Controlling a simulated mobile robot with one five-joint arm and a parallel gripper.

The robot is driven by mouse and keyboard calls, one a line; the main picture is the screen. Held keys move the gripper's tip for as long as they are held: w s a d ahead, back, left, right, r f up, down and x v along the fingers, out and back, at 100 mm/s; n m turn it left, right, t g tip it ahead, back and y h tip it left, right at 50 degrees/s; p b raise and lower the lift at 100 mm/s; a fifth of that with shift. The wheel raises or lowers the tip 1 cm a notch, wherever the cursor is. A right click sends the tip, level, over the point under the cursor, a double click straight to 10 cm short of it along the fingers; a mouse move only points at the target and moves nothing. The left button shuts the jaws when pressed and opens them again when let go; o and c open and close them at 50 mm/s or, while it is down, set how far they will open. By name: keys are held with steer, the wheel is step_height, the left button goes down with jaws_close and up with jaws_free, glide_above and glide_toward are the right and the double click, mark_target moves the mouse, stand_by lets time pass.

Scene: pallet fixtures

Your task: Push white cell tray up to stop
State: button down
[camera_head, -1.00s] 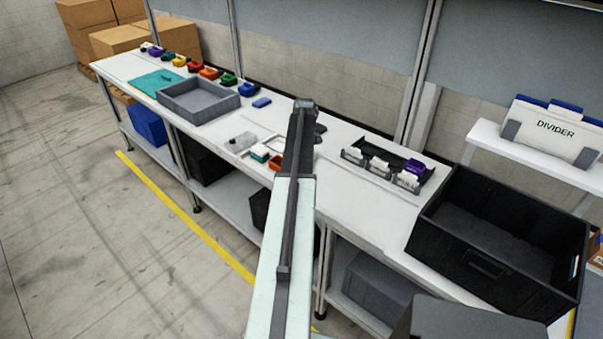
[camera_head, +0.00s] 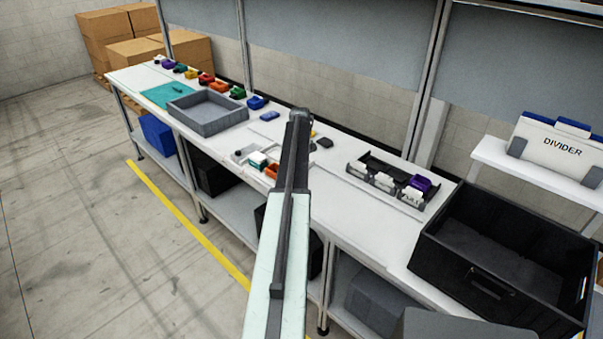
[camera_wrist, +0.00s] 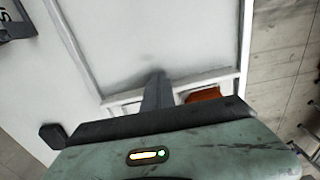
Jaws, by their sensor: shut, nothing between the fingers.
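The white cell tray (camera_head: 258,164) lies on the bench left of my arm, with a teal-and-white piece (camera_head: 257,160) and an orange piece (camera_head: 271,171) in view in it. My arm hides its right part. In the wrist view, a white cell-tray edge (camera_wrist: 214,78) crosses the middle, with an orange piece (camera_wrist: 203,95) in one cell. My gripper (camera_wrist: 157,84) is shut and empty, its fingers low at this edge. I cannot tell whether they touch it. A greyish piece (camera_head: 243,153) sits at the tray's left. The stop cannot be made out.
A black holder with white and purple pieces (camera_head: 388,180) and a large black crate (camera_head: 500,250) are at the right.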

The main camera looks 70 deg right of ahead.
steer(key=shift+s+a, duration=0.85)
steer(key=shift+s, duration=0.2)
steer(key=r+p, duration=0.1)
steer(key=s+r+p, duration=0.1)
steer(key=shift+s+r+p, duration=0.2)
steer(key=shift+r+p, duration=0.15)
steer(key=shift+r, duration=0.05)
step_height(320, 180, up, 7)
steer(key=p, duration=0.7)
steer(key=shift+r, duration=0.2)
steer(key=shift+s, duration=0.1)
